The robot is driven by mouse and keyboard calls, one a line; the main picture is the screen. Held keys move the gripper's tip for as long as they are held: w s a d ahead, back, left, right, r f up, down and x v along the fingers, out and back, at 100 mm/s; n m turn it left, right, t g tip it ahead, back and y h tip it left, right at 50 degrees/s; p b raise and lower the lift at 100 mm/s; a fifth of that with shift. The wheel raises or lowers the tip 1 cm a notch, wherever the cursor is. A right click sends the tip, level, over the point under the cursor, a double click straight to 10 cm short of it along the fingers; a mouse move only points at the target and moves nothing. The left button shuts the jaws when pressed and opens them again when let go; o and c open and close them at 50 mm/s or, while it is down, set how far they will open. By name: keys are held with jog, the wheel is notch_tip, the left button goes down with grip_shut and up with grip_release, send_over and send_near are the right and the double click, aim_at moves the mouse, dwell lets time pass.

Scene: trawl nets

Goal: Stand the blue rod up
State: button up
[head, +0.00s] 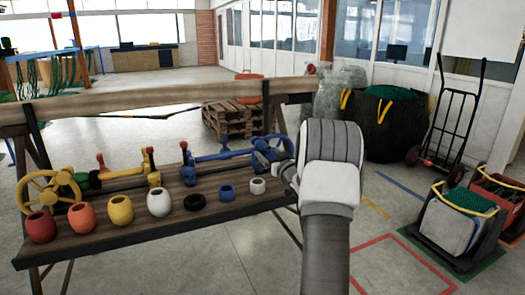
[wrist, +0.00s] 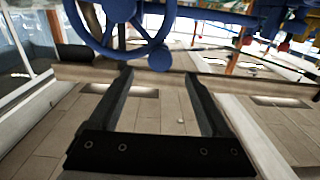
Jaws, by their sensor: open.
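A blue assembly lies along the back of the wooden bench, with a long blue bar (head: 222,156) running level; this looks like the blue rod, but I cannot tell for certain. A blue handwheel (head: 267,150) is at its right end, partly hidden by my arm. In the wrist view the blue wheel (wrist: 122,22) fills the top, just past my fingertips, and a blue bar (wrist: 215,14) runs right from it. In the head view my white wrist hides the fingers.
Along the bench's front edge (head: 150,238) stand several small pots, including a red pot (head: 41,227), a white pot (head: 159,203) and a blue pot (head: 227,193). A yellow handwheel assembly (head: 45,192) is at the left. A wooden rail (head: 150,101) runs behind.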

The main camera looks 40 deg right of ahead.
aim_at(261, 146)
jog(key=shift+b+x, duration=0.35)
jog(key=shift+x, duration=2.6)
grip_shut()
